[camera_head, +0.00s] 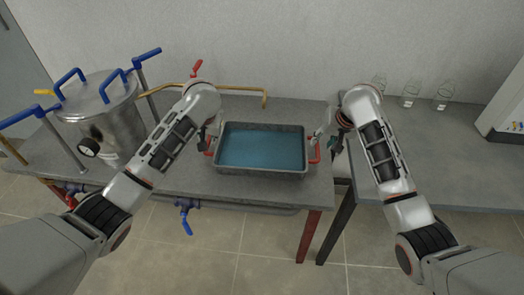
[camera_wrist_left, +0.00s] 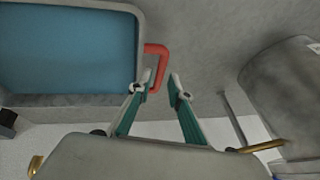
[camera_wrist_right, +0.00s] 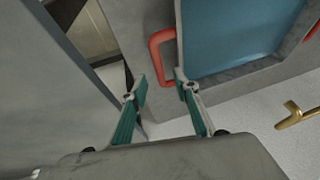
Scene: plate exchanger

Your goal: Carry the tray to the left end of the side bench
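The grey tray (camera_head: 262,174) with a blue inside sits flat on the left bench, near that bench's right end. It has a red handle on each short side, the left one (camera_wrist_left: 163,65) and the right one (camera_wrist_right: 155,60). My left gripper (camera_wrist_left: 161,78) is open at the left handle, a finger on either side of its bar. My right gripper (camera_wrist_right: 160,78) is open at the right handle, its fingertips to either side of the bar. Neither is visibly closed on a handle. The side bench (camera_head: 440,165) stands to the right; its left end is partly behind my right arm.
A steel vessel (camera_head: 115,125) with blue handles and a gauge stands at the left. A brass pipe (camera_head: 235,88) with a red valve runs behind the tray. Several glass flasks (camera_head: 410,95) and a white box (camera_head: 508,115) stand on the side bench. A narrow gap separates the benches.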

